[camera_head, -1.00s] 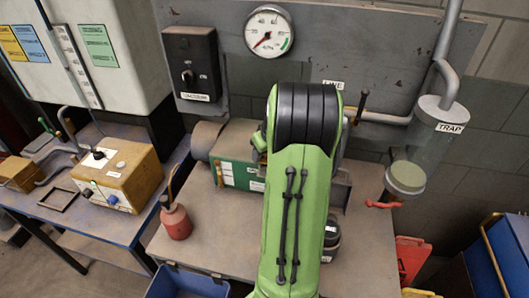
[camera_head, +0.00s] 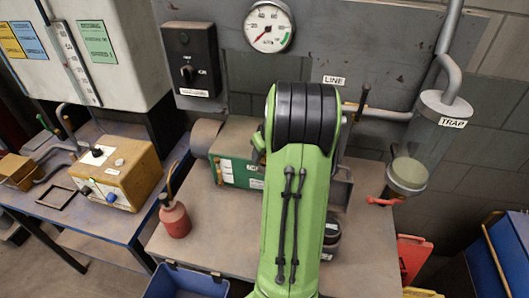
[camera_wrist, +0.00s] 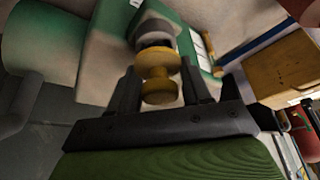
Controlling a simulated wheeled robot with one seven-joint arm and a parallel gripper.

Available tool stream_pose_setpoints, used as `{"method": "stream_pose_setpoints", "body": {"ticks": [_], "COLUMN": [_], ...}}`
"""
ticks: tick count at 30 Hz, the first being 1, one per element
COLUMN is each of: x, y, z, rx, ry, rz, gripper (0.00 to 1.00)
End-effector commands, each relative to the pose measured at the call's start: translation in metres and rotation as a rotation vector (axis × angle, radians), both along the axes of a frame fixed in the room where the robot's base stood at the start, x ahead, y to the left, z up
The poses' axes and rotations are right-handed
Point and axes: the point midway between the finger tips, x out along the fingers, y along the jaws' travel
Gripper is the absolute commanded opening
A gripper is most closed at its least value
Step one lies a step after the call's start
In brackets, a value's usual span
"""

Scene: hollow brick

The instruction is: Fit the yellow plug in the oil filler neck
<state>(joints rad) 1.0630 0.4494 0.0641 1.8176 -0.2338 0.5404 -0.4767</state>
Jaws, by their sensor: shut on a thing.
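The yellow plug (camera_wrist: 158,66) is between the two fingers of my gripper (camera_wrist: 160,88) in the wrist view. The gripper is shut on it. A short grey and pale neck (camera_wrist: 154,30) on the green and grey machine lies just beyond the plug, roughly in line with it. I cannot tell whether plug and neck touch. In the head view, the machine (camera_head: 238,152) sits on the bench, partly behind my green arm. The arm hides my gripper, the plug and the neck there.
A red oil can (camera_head: 175,218) stands on the bench (camera_head: 215,245) left of my arm. A dark jar (camera_head: 331,236) is close on its right. A glass trap (camera_head: 425,145) with a red tap is at the right. A yellow box (camera_head: 118,172) sits on the blue table.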

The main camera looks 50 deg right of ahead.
Motion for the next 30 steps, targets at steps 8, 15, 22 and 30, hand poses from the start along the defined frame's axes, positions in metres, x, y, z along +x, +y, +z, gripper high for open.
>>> {"method": "stream_pose_setpoints", "body": {"ticks": [8, 15, 22, 30], "x": [0.000, 0.000, -0.001, -0.001], "y": [0.000, 0.000, 0.001, 0.001], "z": [-0.006, -0.011, -0.011, -0.014], "rx": [0.000, 0.000, 0.004, 0.007], "ry": [0.000, 0.001, 0.003, 0.007], "rz": [0.000, 0.000, 0.000, 0.000], "gripper": [0.19, 0.19, 0.19, 0.19]}}
